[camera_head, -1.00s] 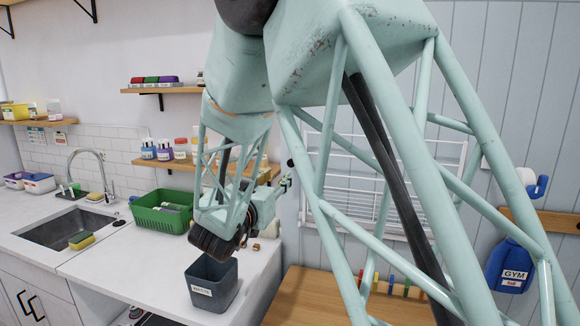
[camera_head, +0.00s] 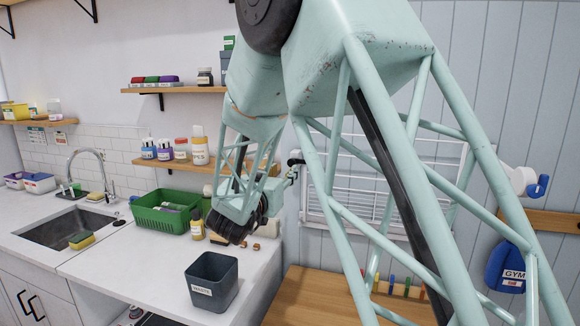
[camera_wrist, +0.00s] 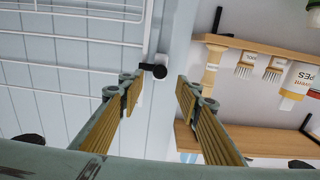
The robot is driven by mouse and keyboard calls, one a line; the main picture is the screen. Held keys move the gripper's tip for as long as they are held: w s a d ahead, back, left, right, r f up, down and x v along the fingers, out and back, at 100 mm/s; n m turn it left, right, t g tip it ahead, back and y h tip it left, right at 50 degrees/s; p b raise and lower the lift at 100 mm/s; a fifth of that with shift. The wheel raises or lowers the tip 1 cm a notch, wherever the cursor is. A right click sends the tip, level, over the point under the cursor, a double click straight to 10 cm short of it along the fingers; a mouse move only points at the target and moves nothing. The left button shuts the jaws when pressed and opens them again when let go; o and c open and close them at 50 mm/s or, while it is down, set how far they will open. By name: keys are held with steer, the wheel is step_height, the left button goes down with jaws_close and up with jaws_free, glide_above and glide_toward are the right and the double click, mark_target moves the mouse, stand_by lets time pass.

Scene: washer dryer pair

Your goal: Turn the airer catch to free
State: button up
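The airer catch (camera_wrist: 156,69) has a black knob and arm on a small white mount, on the wall beside the white wire airer (camera_wrist: 70,50). In the wrist view it lies ahead of my gripper (camera_wrist: 157,92), between the two fingertips and nearer the left one. My gripper is open and empty, with its fingers on either side of that line of sight. In the head view the black catch (camera_head: 295,161) shows just above my gripper (camera_head: 289,176). The airer (camera_head: 350,185) is folded flat against the panelled wall, partly hidden behind my arm.
Wooden shelves (camera_wrist: 265,45) with brushes and a bottle stand close to the right in the wrist view. Below my arm, a grey bin (camera_head: 211,282) and a green basket (camera_head: 165,211) stand on the white counter (camera_head: 130,270). A wooden surface (camera_head: 310,300) lies below the airer.

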mark_target(291, 164)
steer(key=shift+x, duration=4)
steer(key=c, duration=0.9)
steer(key=shift+o, duration=0.2)
